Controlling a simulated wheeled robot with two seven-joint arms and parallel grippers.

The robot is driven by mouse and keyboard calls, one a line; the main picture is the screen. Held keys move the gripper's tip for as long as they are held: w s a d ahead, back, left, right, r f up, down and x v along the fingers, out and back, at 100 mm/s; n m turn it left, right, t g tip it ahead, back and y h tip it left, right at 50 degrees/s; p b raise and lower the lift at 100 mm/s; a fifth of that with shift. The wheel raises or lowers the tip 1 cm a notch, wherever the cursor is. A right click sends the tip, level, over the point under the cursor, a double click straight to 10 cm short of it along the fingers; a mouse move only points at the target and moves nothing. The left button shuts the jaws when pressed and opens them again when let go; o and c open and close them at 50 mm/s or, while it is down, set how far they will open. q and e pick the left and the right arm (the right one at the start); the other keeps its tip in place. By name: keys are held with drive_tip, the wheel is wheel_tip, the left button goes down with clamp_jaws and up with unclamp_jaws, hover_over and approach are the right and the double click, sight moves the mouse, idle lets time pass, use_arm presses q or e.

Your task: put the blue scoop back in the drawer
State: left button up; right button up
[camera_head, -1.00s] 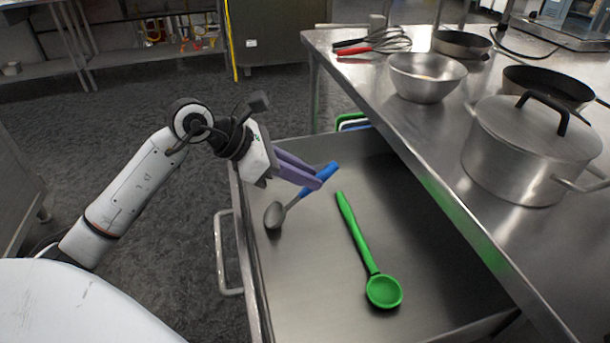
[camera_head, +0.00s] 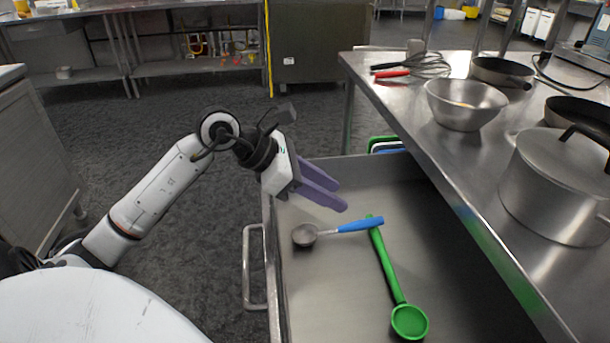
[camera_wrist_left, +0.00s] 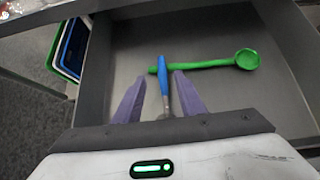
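The blue scoop (camera_head: 349,226), with a blue handle and a metal bowl, lies in the open drawer (camera_head: 330,286). Its handle end meets or overlaps the handle of a green scoop (camera_head: 391,271). My left gripper (camera_head: 342,197) is above the drawer, apart from the blue scoop. In the left wrist view, the left gripper (camera_wrist_left: 158,97) is open, and the blue handle (camera_wrist_left: 163,75) shows between and beyond its fingers. My right gripper is not in view.
The steel table (camera_head: 452,163) overhangs the drawer's right side. It bears a pot (camera_head: 555,187), a bowl (camera_head: 465,104) and whisks (camera_head: 425,66). Coloured boards (camera_head: 386,147) stand behind the drawer. The drawer's front floor is clear.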

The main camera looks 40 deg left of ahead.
use_arm(q)
drive_tip(key=v, duration=1)
